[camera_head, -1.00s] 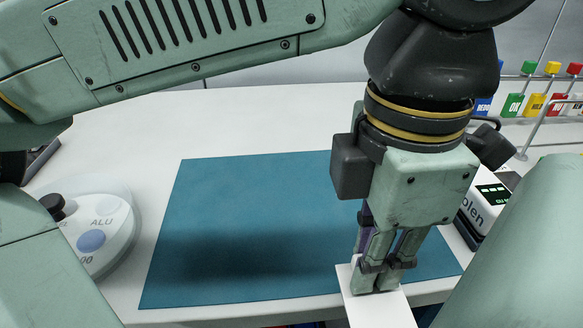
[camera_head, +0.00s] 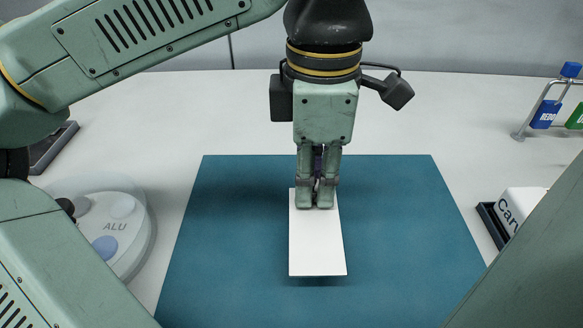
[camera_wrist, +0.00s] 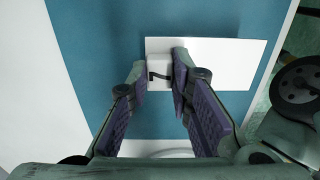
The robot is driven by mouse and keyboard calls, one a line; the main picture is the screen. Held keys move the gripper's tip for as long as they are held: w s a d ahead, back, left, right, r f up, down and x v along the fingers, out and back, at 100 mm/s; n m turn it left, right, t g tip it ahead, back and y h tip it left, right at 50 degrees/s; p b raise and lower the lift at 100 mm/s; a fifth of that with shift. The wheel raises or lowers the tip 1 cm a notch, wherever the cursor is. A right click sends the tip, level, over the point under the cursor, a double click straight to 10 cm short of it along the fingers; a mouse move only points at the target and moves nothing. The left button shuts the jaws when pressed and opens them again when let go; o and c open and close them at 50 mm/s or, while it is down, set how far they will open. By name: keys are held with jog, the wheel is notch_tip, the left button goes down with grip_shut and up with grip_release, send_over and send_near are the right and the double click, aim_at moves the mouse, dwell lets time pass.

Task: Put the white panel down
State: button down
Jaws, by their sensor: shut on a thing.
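The white panel (camera_head: 318,245) is a flat, narrow rectangle held over the teal mat (camera_head: 400,220) in the head view. A dark shadow under its near edge suggests it is a little above the mat. My gripper (camera_head: 317,203) points down at the panel's far part, with its fingers close together. In the wrist view the panel (camera_wrist: 228,55) stretches to the right of my gripper (camera_wrist: 164,72). The fingers there close on a small white block-like grip on the panel, which has a dark mark. The fingers partly hide this grip.
At the right is a white box in a dark holder (camera_head: 495,228). A metal rail with blue (camera_head: 546,114) and green tags is at the far right. The mat around the panel is clear.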

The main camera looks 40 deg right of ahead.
jog(key=w, duration=0.3)
jog(key=shift+w+a+f, duration=0.1)
jog(key=shift+w, duration=0.3)
jog(key=f, duration=0.1)
jog(key=w+f+p, duration=0.1)
jog(key=f, duration=0.1)
jog(key=shift+f, duration=0.35)
jog(key=shift+f, duration=0.2)
jog(key=c, duration=1.4)
grip_release()
jog(key=shift+r, duration=0.1)
jog(key=shift+c, duration=0.2)
jog(key=shift+s, duration=0.1)
notch_tip(320, 180, up, 12)
jog(key=shift+r, duration=0.15)
